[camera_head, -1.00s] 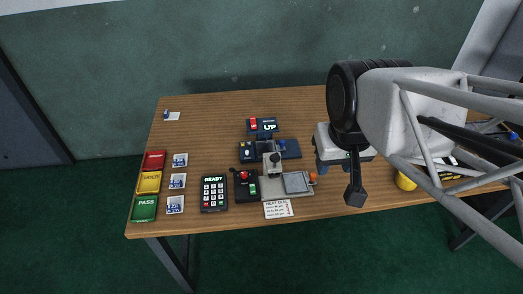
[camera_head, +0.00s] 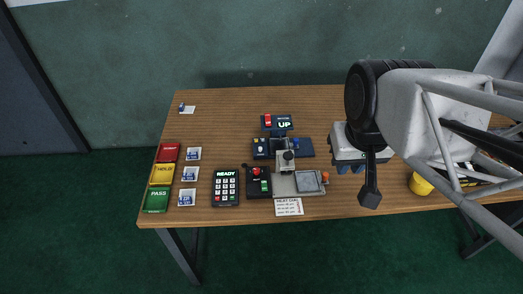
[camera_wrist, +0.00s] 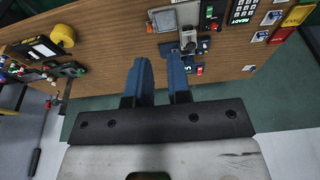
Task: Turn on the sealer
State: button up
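The sealer (camera_head: 283,184) stands near the table's front middle, with a grey plate, an orange knob and a black-knobbed press head. It also shows in the wrist view (camera_wrist: 165,20). A black control box (camera_head: 259,183) with a red button and a green switch adjoins its left side. Behind the sealer is a dark box (camera_head: 277,123) with a red switch and a display reading "UP". My gripper (camera_wrist: 158,62) is open, its blue fingers apart with nothing between them. In the head view it hangs right of the sealer, apart from it; my arm partly hides it.
A keypad reading "READY" (camera_head: 226,187) lies left of the control box. Red, yellow (camera_head: 161,174) and green trays line the left edge beside small cards. A printed card (camera_head: 289,207) lies in front. A yellow roll (camera_head: 420,184) is at right. The table's back left is mostly clear.

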jog(key=shift+w, duration=0.2)
jog(key=shift+c, duration=1.1)
jog(key=shift+w+a+f+n, duration=0.15)
jog(key=shift+w+n, duration=0.05)
jog(key=shift+n, duration=0.1)
grip_shut()
jog(key=n+g, duration=0.1)
jog(key=n, duration=1.7)
send_over(264, 182)
jog(key=s, duration=0.2)
notch_tip(264, 182, down, 17)
jog(key=shift+s, duration=0.1)
jog(key=shift+w+f, duration=0.35)
jog(key=shift+f, duration=1.95)
jog(key=shift+w+f, duration=0.3)
jog(key=shift+f, duration=2)
jog(key=shift+w+f, duration=0.35)
jog(key=shift+f, duration=1.95)
jog(key=shift+f, duration=0.1)
